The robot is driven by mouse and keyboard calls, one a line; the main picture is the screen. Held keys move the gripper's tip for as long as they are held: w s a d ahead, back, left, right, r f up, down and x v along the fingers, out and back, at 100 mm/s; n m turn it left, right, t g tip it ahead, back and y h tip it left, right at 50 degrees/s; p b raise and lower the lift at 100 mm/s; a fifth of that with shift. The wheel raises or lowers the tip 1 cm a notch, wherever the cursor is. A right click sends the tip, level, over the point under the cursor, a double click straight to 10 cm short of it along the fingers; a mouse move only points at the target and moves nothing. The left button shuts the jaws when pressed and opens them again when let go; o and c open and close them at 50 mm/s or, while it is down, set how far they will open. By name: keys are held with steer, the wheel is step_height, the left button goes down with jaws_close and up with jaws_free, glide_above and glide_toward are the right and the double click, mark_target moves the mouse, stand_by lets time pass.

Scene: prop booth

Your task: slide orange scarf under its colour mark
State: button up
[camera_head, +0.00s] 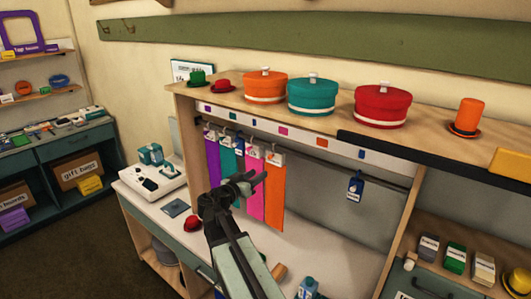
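The orange scarf (275,205) hangs from a white clip on the rail under the shelf, rightmost of a row with purple (212,160), teal (228,158) and pink (256,200) scarves. The orange colour mark (322,142) is on the pale strip above, to the right of the orange scarf. The scarf hangs nearer the pink mark (283,130). My gripper (260,177) looks open, its fingertips in front of the pink and orange scarves. I cannot tell whether it touches either.
A blue tag (355,188) hangs farther right, below a blue mark (362,154). The rail between it and the orange scarf looks clear. Hats, including an orange one (265,86), stand on the shelf above. A red item (192,223) lies on the counter (313,255) below.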

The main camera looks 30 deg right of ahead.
mark_target(269, 158)
steer(key=shift+t+h, duration=0.3)
steer(key=w+d, duration=0.1)
steer(key=d, duration=0.1)
steer(key=w+d+r, duration=0.1)
steer(key=d, duration=0.2)
steer(key=w+d+r, duration=0.1)
steer(key=w+d, duration=0.1)
steer(key=shift+d+r, duration=0.1)
steer(key=shift+d, duration=0.1)
jaws_close()
stand_by(1.1)
